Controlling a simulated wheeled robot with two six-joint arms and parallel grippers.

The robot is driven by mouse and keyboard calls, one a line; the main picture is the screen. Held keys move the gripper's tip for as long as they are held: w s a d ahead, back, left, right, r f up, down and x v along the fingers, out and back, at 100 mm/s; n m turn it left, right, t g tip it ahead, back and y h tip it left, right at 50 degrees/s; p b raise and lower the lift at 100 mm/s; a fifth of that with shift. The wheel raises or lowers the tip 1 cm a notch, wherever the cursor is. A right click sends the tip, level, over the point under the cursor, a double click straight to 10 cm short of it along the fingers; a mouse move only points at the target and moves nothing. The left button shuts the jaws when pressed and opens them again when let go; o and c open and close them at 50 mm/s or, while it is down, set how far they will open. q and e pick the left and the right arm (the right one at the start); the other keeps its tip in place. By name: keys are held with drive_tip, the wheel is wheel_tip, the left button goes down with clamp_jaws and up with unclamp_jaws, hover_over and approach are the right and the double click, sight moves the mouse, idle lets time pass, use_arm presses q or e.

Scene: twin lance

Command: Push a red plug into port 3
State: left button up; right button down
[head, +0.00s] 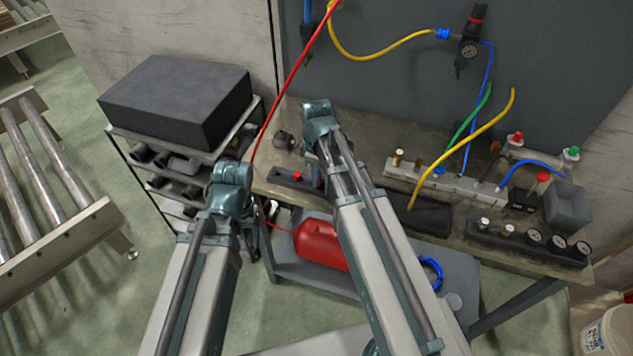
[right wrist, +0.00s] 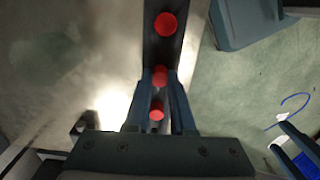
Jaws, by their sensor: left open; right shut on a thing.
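In the right wrist view a dark strip holds red plugs in a row. One red plug (right wrist: 165,24) stands clear beyond the fingers, and two others, a red plug (right wrist: 160,75) and a nearer red plug (right wrist: 156,111), show between the fingers. My right gripper (right wrist: 160,80) is shut on a red plug; I cannot tell whether it is lifted. In the head view the dark strip (head: 283,178) lies at the bench's left end with a red plug (head: 298,176) showing. The pale port block (head: 455,188) stands further right; port numbers are unreadable.
A gauge block (head: 540,240) sits at the bench's front right. A red tank (head: 318,243) is on the lower shelf. A red hose (head: 292,75) hangs near my left gripper. A shelf with a dark box (head: 175,95) stands left.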

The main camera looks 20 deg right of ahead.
drive_tip(key=shift+r+p, duration=0.6)
drive_tip(key=shift+r, duration=0.05)
idle(0.5)
drive_tip(key=shift+r+p, duration=1.7)
